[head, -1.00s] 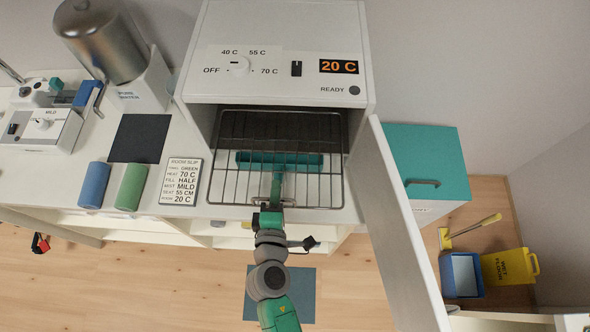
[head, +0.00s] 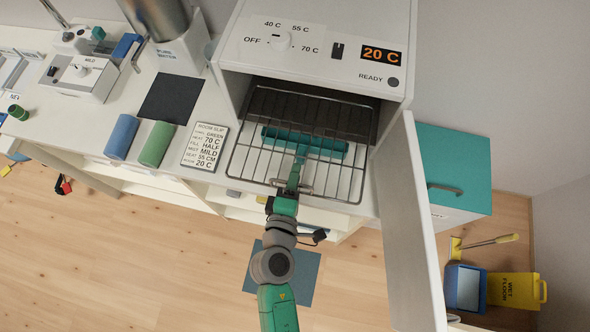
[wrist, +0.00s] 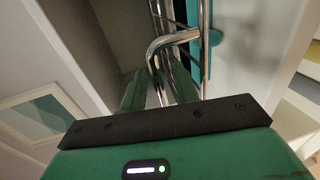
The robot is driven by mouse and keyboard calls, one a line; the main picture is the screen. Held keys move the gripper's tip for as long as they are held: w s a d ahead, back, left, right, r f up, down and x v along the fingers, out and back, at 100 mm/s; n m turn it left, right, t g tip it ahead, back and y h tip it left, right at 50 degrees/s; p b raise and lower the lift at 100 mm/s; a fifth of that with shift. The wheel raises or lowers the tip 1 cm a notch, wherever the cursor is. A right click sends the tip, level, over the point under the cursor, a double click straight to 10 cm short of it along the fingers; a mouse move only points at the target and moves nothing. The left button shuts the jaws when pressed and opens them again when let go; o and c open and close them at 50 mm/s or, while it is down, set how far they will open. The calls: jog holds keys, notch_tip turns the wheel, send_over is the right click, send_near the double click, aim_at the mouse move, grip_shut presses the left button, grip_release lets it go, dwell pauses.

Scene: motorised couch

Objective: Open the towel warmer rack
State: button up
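The towel warmer (head: 305,68) is a white cabinet with its door (head: 412,225) standing open to the right. Its wire rack (head: 240,165) sits in the opening, its front part showing outside the cabinet. A teal bar (head: 334,149) lies across the rack, with a teal stem running toward my arm. A small metal handle is at the rack's front edge; in the wrist view a bent chrome bar (wrist: 172,42) is close ahead of my gripper. My gripper (head: 287,203) is at the rack's front edge.
A teal-topped cabinet (head: 455,160) stands right of the open door. Green (head: 157,144) and blue (head: 122,137) rolls, a dark mat (head: 171,98) and an instruction card (head: 205,147) lie on the counter to the left. The wooden floor in front is mostly clear.

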jog(key=v, duration=0.7)
jog(key=shift+b, duration=0.35)
jog(key=shift+s, duration=0.1)
jog(key=w+d+r+m+t, duration=0.1)
jog(key=w+r+m, duration=0.3)
jog(key=r, duration=0.5)
jog(key=w+d+r+m+t, duration=0.1)
jog(key=w+r+m, duration=0.2)
jog(key=r, duration=0.6)
jog(key=w+d+r+m+t, duration=0.15)
jog(key=w+r+m, duration=0.25)
jog(key=r, duration=0.6)
jog(key=s+r+m+t+y+p, duration=0.1)
jog(key=r+p, duration=0.5)
jog(key=r, duration=0.9)
jog(key=s+a+r+m+t+y+p, duration=0.1)
jog(key=r+p, duration=0.5)
jog(key=r, duration=0.9)
jog(key=s+a+r+m+t+y+p, duration=0.1)
jog(key=s+r+t+p, duration=0.3)
jog(key=r, duration=1.1)
jog(key=shift+s+r+m+y+p, duration=0.45)
jog(key=shift+s+m+p, duration=0.35)
jog(key=shift+p, duration=0.3)
